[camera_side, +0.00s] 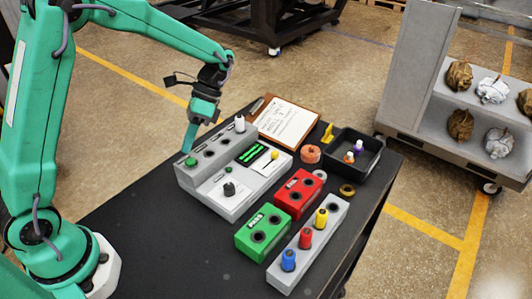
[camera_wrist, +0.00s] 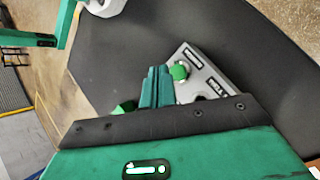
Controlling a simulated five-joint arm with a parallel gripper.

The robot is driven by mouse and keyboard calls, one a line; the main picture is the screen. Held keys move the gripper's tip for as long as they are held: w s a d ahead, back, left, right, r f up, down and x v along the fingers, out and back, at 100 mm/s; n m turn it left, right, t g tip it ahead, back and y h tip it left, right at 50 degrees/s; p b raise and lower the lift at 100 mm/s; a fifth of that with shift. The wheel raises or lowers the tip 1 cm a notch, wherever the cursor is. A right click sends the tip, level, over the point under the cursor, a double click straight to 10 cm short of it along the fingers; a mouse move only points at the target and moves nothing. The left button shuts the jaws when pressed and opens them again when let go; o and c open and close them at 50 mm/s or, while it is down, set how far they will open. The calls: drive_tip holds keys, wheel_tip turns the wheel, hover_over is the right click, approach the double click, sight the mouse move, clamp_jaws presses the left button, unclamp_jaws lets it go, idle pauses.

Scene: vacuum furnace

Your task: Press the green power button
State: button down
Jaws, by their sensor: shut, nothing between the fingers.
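The green power button (camera_side: 190,161) sits at the left end of the raised back row of the grey control box (camera_side: 215,165). My gripper (camera_side: 188,149) is shut and empty, pointing down with its tips just above the button in the side view. In the wrist view the green button (camera_wrist: 179,72) shows just right of my closed fingertips (camera_wrist: 158,72). I cannot tell whether the tips touch it. The box also carries dark round sockets, a white knob (camera_side: 240,124), a black knob (camera_side: 229,188), a small green-lit screen (camera_side: 251,152) and a yellow button (camera_side: 274,155).
Right of the box are a red block (camera_side: 297,195), a green block (camera_side: 263,232) and a grey rack (camera_side: 306,247) with coloured pegs. A clipboard (camera_side: 287,121) and a black tray (camera_side: 366,150) lie behind. The black table's front left is clear.

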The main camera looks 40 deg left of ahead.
sight(193, 160)
drive_tip(key=shift+r, duration=1.65)
